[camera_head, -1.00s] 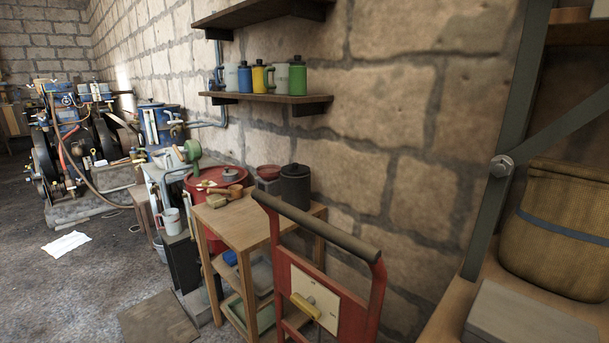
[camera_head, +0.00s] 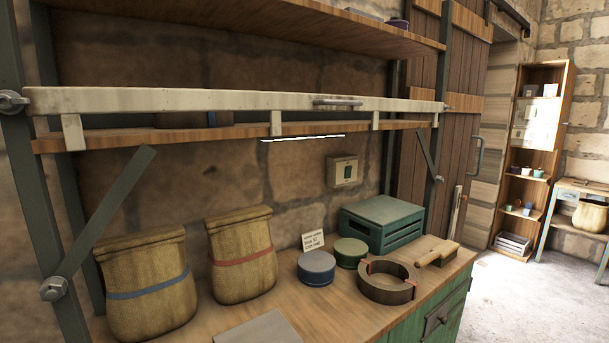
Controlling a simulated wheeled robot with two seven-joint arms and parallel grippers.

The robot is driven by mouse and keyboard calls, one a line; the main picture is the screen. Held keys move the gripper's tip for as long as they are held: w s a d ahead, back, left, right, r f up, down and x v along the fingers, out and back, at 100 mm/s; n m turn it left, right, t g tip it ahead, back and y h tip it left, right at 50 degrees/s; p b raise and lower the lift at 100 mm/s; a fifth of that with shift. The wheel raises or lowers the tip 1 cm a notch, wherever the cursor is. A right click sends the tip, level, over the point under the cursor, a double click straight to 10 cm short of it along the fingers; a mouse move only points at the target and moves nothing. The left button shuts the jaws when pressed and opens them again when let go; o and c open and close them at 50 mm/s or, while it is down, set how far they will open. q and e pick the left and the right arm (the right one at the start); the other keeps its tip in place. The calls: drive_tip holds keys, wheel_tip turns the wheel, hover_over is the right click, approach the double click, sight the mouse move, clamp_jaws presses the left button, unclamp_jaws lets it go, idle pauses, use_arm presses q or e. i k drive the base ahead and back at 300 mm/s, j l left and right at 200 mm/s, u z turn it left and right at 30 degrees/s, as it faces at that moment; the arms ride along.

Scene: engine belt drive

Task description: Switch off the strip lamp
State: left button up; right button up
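The strip lamp (camera_head: 303,138) is a thin, bright white bar under the lower shelf, above the workbench. It looks lit. Neither of my grippers shows in the head view.
The wooden bench top (camera_head: 345,300) bears two sacks (camera_head: 241,255), a green crate (camera_head: 382,222), round tins (camera_head: 316,267), a ring-shaped part (camera_head: 387,281) and a brush (camera_head: 436,253). A pale rail (camera_head: 230,101) runs along the shelf front. Open floor (camera_head: 520,305) lies at the right.

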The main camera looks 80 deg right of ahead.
sight(348, 169)
drive_tip(key=k+z, duration=0.1)
drive_tip(key=z, duration=1.9)
drive_tip(key=j+z, duration=0.15)
drive_tip(key=z, duration=0.7)
drive_tip(key=i+l, duration=0.2)
drive_tip(key=l, duration=0.15)
drive_tip(key=i+l, duration=0.15)
drive_tip(key=l, duration=0.2)
drive_tip(key=i+l, duration=0.2)
drive_tip(key=l, duration=0.15)
drive_tip(key=i+l, duration=0.15)
drive_tip(key=l, duration=0.2)
drive_tip(key=i+l, duration=0.2)
drive_tip(key=l, duration=0.15)
drive_tip(key=u, duration=1.85)
